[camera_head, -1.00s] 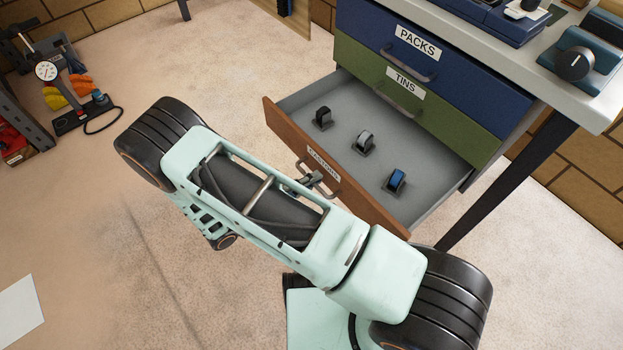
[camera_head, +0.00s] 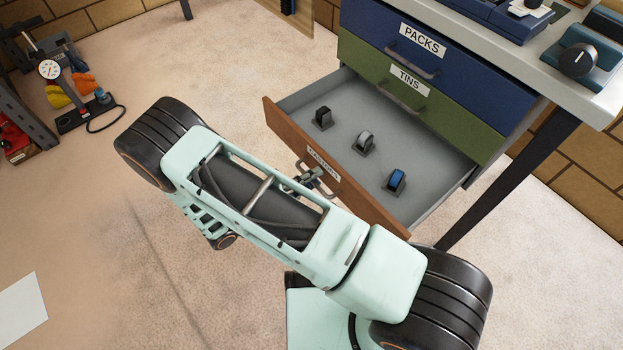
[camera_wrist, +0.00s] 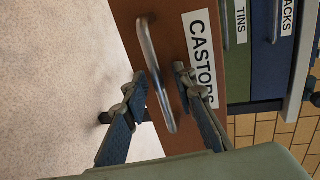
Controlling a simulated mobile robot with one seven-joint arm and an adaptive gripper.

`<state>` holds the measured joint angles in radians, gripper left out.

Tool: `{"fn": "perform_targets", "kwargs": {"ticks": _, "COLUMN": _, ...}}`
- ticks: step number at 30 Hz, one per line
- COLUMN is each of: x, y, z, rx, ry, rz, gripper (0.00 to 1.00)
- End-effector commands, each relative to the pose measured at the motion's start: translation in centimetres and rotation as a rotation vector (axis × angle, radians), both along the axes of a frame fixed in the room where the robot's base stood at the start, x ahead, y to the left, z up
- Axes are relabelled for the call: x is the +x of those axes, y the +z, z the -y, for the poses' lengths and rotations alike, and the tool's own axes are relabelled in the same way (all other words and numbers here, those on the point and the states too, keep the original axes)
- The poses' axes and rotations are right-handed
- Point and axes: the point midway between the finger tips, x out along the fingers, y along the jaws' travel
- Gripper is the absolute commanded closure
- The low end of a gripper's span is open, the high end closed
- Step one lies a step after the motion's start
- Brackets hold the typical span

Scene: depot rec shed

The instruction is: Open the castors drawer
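The castors drawer (camera_head: 290,128) is the brown lowest drawer and stands well out from the cabinet. Its grey inside shows three castors: a black one (camera_head: 322,118), a grey one (camera_head: 364,143) and a blue one (camera_head: 396,180). The CASTORS label (camera_wrist: 200,55) and bar handle (camera_wrist: 153,65) show in the wrist view. My gripper (camera_wrist: 158,82) is open, with one finger on each side of the handle and gaps visible. In the head view, my gripper (camera_head: 312,178) is at the drawer front, partly hidden by my arm.
The blue PACKS drawer (camera_head: 470,75) and green TINS drawer (camera_head: 450,115) above are shut. A dark table leg (camera_head: 510,180) stands at right. A dial gauge (camera_head: 49,69) and other items are at far left. The floor (camera_head: 110,215) left of my arm is clear.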

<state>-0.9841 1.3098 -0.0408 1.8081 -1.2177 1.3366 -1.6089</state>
Motion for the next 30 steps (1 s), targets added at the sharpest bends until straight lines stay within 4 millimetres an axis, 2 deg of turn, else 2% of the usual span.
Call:
{"fn": "perform_targets", "kwargs": {"ticks": 7, "x": -0.1, "y": 0.0, "z": -0.1, "rx": 0.001, "ry": 0.000, "rz": -0.001, "gripper": 0.75}}
{"fn": "perform_targets", "kwargs": {"ticks": 10, "x": -0.5, "y": 0.1, "z": -0.8, "rx": 0.002, "ry": 0.001, "rz": 0.000, "gripper": 0.75}}
{"fn": "perform_targets", "kwargs": {"ticks": 22, "x": -5.1, "y": 1.8, "z": -7.1, "rx": 0.004, "ry": 0.003, "rz": 0.000, "gripper": 0.75}}
{"fn": "perform_targets", "kwargs": {"ticks": 30, "x": -6.8, "y": 2.4, "z": -9.4, "rx": 0.001, "ry": 0.000, "rz": -0.001, "gripper": 0.75}}
